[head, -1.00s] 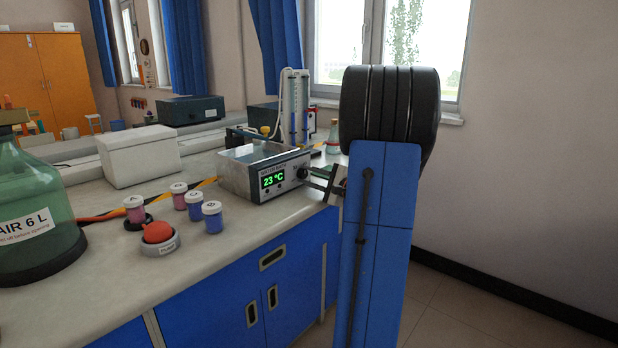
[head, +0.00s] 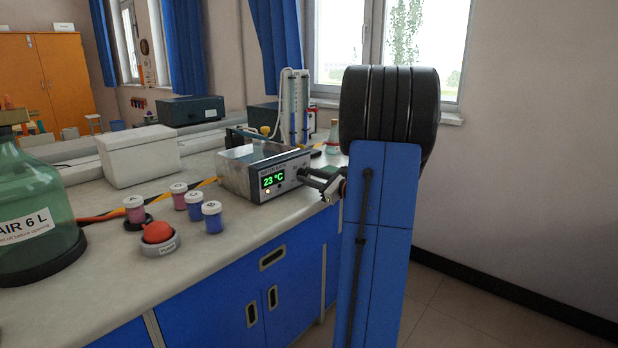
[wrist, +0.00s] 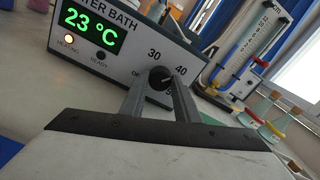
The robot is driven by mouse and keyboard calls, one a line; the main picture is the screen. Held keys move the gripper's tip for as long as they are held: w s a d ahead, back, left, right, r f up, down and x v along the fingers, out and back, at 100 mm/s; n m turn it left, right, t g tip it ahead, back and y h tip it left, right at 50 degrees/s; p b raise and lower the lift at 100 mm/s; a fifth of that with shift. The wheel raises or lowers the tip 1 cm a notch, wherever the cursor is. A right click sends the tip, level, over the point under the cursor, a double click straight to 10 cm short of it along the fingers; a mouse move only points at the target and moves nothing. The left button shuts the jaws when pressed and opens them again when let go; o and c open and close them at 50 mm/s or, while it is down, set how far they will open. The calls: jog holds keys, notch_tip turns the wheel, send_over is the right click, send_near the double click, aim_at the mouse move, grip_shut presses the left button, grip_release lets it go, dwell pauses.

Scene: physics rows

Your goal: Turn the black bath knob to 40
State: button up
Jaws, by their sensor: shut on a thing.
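My gripper (wrist: 161,84) is shut on the knob, one finger on each side. In the head view my gripper (head: 305,176) reaches the panel from the right and hides the knob.
A green bottle (head: 35,205) is at far left and a white box (head: 139,157) behind. A blue-liquid tube stand (head: 294,110) is behind the bath.

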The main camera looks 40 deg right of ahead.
jog(key=shift+f, duration=0.1)
dwell(0.4)
jog(key=o, duration=1)
jog(key=shift+o, duration=0.2)
jog(key=shift+s, duration=0.1)
jog(key=s+d, duration=0.1)
jog(key=s, duration=1.6)
jog(key=shift+d, duration=0.25)
jog(key=shift+s, duration=0.2)
